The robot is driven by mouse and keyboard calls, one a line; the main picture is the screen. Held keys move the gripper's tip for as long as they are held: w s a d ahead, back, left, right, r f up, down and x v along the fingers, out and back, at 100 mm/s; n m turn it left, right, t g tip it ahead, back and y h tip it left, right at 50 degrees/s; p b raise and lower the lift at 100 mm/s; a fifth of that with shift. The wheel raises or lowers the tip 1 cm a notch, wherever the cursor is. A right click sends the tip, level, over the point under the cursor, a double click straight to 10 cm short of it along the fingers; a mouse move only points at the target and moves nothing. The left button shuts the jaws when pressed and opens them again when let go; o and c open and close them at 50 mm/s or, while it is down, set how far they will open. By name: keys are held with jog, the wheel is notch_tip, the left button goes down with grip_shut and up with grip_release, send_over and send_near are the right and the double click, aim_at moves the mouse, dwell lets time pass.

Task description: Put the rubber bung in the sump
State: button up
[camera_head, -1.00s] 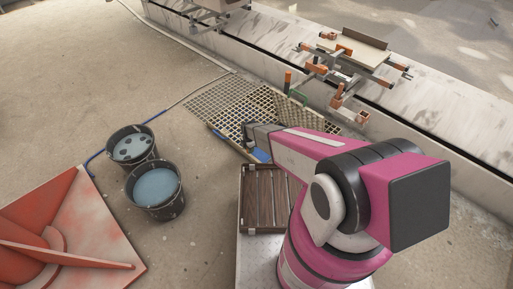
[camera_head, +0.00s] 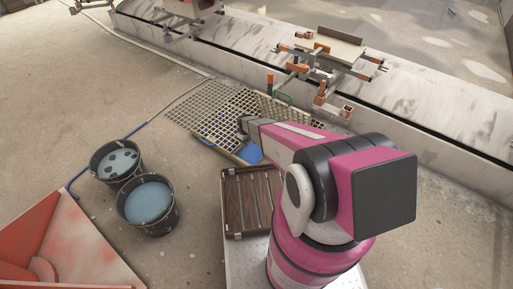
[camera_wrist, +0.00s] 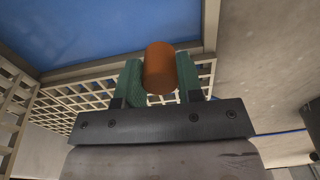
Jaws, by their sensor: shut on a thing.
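The rubber bung (camera_wrist: 160,68) is an orange-brown cylinder in the wrist view, held between the green finger pads of my gripper (camera_wrist: 160,82). In the head view my gripper (camera_head: 243,124) is over the grating area, and the bung cannot be made out there. A blue surface inside a pale frame, which looks like the sump (camera_wrist: 90,30), lies beyond the bung in the wrist view. It also shows as a small blue patch (camera_head: 250,154) in the head view, partly hidden by my arm. The bung appears apart from it; the height between them is unclear.
Floor grating (camera_head: 205,108) surrounds the blue area, with a raised grate panel (camera_head: 290,108) beside it. Two dark buckets (camera_head: 148,204) stand on the left. A brown slatted crate (camera_head: 250,205) is close to my base. A long concrete kerb (camera_head: 410,125) carries the carousel frames.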

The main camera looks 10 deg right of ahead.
jog(key=shift+w+d+m, duration=0.3)
jog(key=shift+m, duration=0.3)
jog(key=w+d+f, duration=0.2)
jog(key=d, duration=0.1)
jog(key=w+d+f, duration=0.2)
jog(key=d, duration=0.1)
jog(key=w+d+f, duration=0.3)
jog(key=shift+d, duration=0.2)
jog(key=shift+s+f, duration=0.1)
jog(key=shift+f, duration=1.9)
jog(key=shift+f, duration=0.15)
jog(key=o, duration=0.9)
